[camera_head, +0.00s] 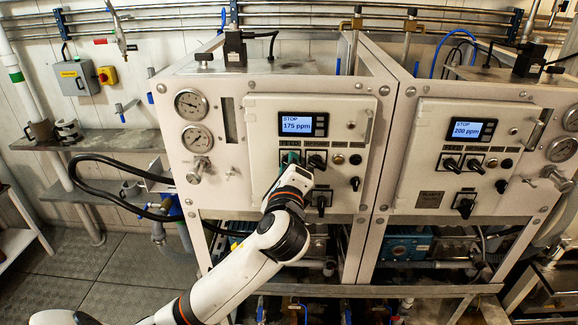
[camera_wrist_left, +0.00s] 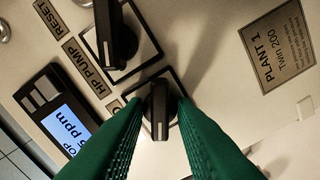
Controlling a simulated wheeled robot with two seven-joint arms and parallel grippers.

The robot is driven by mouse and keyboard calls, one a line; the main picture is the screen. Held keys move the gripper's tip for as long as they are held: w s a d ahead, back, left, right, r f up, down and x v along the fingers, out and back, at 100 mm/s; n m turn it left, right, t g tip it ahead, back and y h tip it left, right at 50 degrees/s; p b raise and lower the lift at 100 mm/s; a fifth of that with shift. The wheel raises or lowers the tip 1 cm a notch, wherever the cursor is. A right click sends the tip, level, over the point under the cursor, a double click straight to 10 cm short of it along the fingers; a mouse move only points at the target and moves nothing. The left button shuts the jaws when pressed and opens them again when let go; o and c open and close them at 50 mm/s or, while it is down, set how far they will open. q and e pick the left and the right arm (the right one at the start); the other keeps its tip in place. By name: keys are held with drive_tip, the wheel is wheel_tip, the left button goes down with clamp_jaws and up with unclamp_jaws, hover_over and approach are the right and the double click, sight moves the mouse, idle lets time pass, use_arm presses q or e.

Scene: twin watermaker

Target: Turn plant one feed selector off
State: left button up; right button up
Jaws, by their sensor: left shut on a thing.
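The plant one panel (camera_head: 262,125) is the left white cabinet front, with a lit display reading STOP 175 ppm (camera_head: 297,124). My left gripper (camera_head: 290,158) is at the left knob of the row below the display. In the left wrist view, its green fingers (camera_wrist_left: 160,125) are shut on a black selector knob (camera_wrist_left: 160,103), one on each side. The knob's pale pointer mark faces the bottom of that view. Its label is mostly hidden by a finger. The neighbouring black knob (camera_wrist_left: 117,42) sits beside the HP PUMP label. My right gripper is not in view.
A PLANT 1 plaque (camera_wrist_left: 277,48) is on the panel near the knobs. Another black knob (camera_head: 322,200) sits below the row. The right cabinet (camera_head: 412,150) has similar knobs and a 200 ppm display. A shelf with mugs (camera_head: 100,141) is at left.

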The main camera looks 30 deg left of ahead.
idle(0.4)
use_arm(q)
drive_tip(key=o, duration=0.7)
drive_tip(key=p+v, duration=0.3)
drive_tip(key=v, duration=0.9)
